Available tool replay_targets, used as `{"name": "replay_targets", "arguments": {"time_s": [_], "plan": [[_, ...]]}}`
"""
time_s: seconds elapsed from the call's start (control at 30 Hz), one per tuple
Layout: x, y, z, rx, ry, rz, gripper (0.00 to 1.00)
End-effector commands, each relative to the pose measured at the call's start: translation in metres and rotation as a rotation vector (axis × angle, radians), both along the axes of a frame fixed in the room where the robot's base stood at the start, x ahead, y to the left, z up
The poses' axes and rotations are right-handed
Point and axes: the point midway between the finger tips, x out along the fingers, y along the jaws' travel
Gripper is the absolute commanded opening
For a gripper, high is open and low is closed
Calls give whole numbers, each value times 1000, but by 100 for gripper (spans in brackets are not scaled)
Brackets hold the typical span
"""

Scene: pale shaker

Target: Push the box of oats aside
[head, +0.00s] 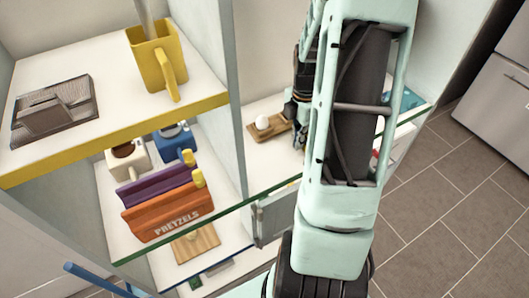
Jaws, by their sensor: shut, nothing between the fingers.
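I see no box that I can tell to be the oats; my own arm covers much of the shelf on the right. My gripper (299,135) shows only in part, dark and narrow, at the left edge of my arm. It is over the right-hand shelf, beside a small wooden board (261,135) with a white round object (263,122) on it. It is shut, and I see nothing held in it.
An upright divider (235,90) stands left of my gripper. Left of it are a yellow pitcher (152,58), an orange pretzels bag (168,213), a purple bag (150,184) and mugs. A blue item (407,99) lies right of my arm.

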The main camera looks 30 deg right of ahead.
Motion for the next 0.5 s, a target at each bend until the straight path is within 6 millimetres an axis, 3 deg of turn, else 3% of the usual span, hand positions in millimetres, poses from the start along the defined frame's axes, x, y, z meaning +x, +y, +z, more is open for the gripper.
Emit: {"name": "replay_targets", "arguments": {"time_s": [0.1,0.23,0.5], "plan": [[0,-31,2,1,1,-5,0],[1,-52,1,0,0,-4,0],[2,-60,0,0,1,1,0]]}}
